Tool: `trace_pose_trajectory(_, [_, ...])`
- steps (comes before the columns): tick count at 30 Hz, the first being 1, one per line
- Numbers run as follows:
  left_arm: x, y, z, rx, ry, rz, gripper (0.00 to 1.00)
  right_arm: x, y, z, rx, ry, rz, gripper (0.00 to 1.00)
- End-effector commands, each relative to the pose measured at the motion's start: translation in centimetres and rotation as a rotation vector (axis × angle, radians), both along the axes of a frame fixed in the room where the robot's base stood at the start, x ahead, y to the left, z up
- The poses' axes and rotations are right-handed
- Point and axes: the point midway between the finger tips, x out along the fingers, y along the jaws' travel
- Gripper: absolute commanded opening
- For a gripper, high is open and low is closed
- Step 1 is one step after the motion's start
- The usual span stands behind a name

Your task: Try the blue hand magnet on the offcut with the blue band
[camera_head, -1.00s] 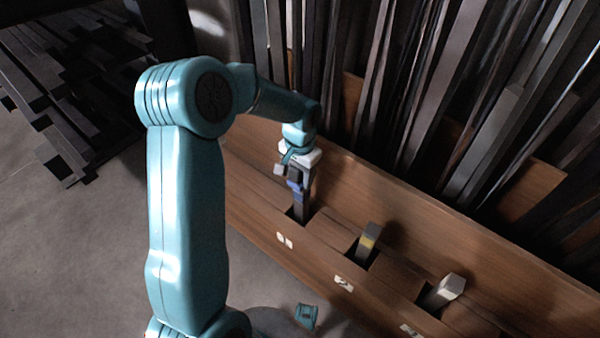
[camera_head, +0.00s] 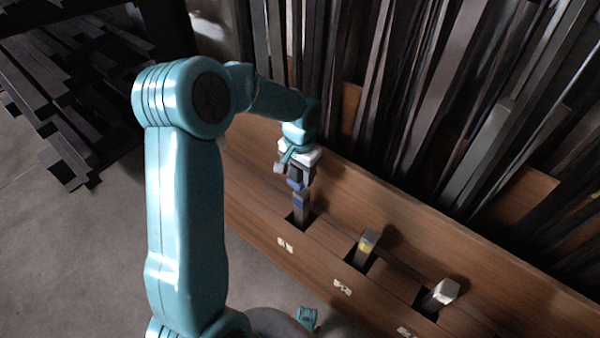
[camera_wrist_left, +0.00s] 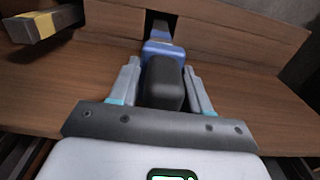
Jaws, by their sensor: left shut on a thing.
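My left gripper (camera_head: 296,174) is shut on the black handle of the blue hand magnet (camera_head: 295,184). In the left wrist view the magnet's black handle (camera_wrist_left: 165,82) sits between the fingers, with its blue head beyond. The offcut with the blue band (camera_head: 300,207) stands in the leftmost slot of the wooden rack, right below the magnet. The offcut's top also shows behind the blue head in the left wrist view (camera_wrist_left: 162,29). The magnet's head looks very close to the offcut; I cannot tell whether they touch.
The wooden rack (camera_head: 385,285) has labelled slots. A yellow-banded offcut (camera_head: 365,247) stands in the middle slot and a pale-topped offcut (camera_head: 441,294) in the right one. Tall metal bars (camera_head: 440,70) lean behind the rack. Dark stock lies at the left.

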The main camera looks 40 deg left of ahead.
Motion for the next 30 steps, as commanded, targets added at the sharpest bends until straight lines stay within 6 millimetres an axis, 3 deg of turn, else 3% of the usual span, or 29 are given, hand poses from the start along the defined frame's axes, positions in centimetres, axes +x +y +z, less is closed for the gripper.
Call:
trace_pose_trajectory(24, [0.0,0.0,5.8,0.001,-0.002,0.000,0.07,0.0,0.0,4.6,0.000,0.000,0.000,0.43])
trace_pose_trajectory(30, [0.0,0.0,6.4,0.001,-0.001,0.000,0.07,0.0,0.0,5.1,0.000,0.000,0.000,0.43])
